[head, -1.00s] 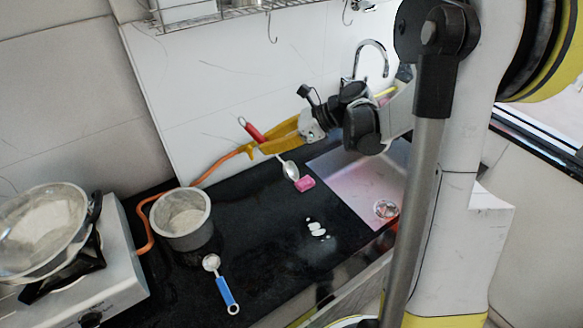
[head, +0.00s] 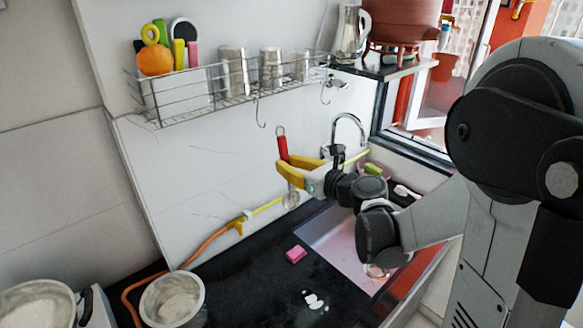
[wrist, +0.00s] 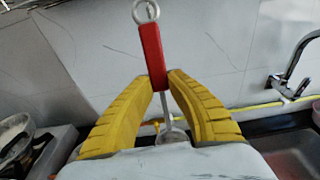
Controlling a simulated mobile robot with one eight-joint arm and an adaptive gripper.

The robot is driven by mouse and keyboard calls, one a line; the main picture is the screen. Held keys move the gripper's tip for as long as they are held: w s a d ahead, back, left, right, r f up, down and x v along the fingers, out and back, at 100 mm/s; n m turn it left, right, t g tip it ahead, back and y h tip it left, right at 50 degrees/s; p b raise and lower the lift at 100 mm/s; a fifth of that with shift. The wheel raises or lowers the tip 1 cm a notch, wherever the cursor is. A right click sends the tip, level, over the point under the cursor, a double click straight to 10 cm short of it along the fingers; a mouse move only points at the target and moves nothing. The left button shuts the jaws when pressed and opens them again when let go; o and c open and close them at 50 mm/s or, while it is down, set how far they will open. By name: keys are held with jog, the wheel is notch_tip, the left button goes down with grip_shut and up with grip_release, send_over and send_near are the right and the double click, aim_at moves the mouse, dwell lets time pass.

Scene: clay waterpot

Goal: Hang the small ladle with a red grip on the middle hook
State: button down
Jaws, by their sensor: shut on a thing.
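The small ladle with a red grip (head: 283,148) is upright in my gripper (head: 290,169), its ring end up and its bowl down. In the wrist view, the yellow fingers of my gripper (wrist: 162,84) are shut on the ladle (wrist: 151,52) near the lower end of its red grip. The ladle's bowl (wrist: 172,136) hangs between the fingers, partly hidden by the gripper body. Two hooks show under the wire rack: one hook (head: 260,113) above and left of the ladle, and another hook (head: 325,95) further right. The ladle's ring is apart from both.
The wire rack (head: 205,101) on the wall holds metal cups and utensils. Below are the faucet (head: 349,119), the sink (head: 338,240), a pink sponge (head: 296,254) and a grey pot (head: 172,299). An orange hose runs along the wall. The wall before the ladle is bare.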

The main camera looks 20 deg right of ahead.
jog(key=f+b+x, duration=0.1)
jog(key=x, duration=0.7)
jog(key=shift+b, duration=0.4)
dwell(0.3)
jog(key=shift+a, duration=0.15)
dwell(0.4)
